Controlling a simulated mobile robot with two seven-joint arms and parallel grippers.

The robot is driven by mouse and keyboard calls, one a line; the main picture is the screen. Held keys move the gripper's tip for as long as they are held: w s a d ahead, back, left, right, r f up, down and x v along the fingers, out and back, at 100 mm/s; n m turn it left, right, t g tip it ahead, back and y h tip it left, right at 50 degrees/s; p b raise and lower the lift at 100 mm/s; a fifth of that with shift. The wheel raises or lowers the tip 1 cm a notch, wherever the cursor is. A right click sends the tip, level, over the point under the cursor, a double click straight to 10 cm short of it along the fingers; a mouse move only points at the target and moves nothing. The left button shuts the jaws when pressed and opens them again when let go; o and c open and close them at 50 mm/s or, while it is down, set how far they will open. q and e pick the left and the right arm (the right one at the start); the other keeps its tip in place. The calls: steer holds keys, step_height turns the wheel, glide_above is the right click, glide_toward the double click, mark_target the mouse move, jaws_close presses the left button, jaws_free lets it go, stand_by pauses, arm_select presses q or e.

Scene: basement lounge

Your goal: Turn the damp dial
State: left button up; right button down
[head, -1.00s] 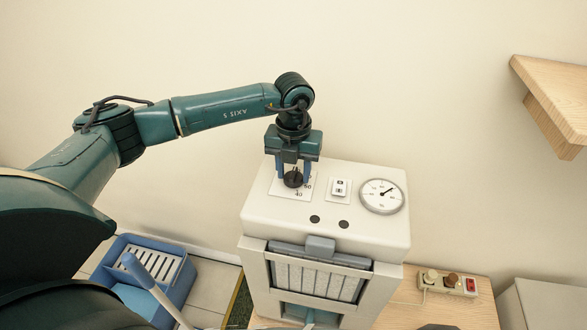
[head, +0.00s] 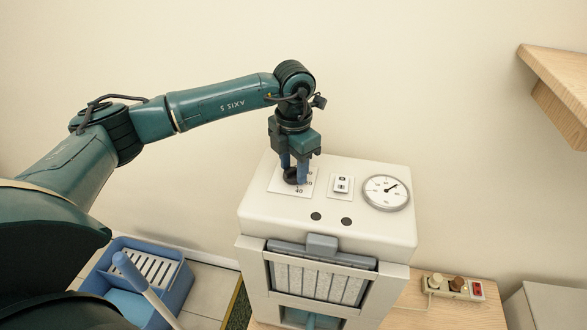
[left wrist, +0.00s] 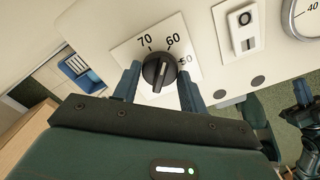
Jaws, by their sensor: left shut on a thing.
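The damp dial is a black knob (left wrist: 159,70) on a white plate with printed numbers, seen close in the left wrist view, where 70, 60 and 50 show. In the head view the dial (head: 292,176) sits on top of a white dehumidifier (head: 262,212). My left gripper (head: 296,172) points down over it, its blue fingers on either side of the knob. It also shows in the left wrist view (left wrist: 158,85), shut on the knob. The knob's pointer line is hard to read.
A switch plate (head: 341,186) and a round gauge (head: 386,192) lie right of the dial. A power strip (head: 453,287) is on the wooden table (head: 410,312). A blue mop bucket (head: 177,281) stands at lower left. A wooden shelf (head: 560,75) juts out at upper right.

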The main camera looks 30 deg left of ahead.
mark_target(294, 168)
arm_select(q)
steer(key=shift+m+b, duration=0.35)
steer(key=shift+m, duration=0.55)
steer(key=o, duration=1)
steer(key=shift+c, duration=0.2)
step_height(294, 168, up, 13)
steer(key=shift+r, duration=0.15)
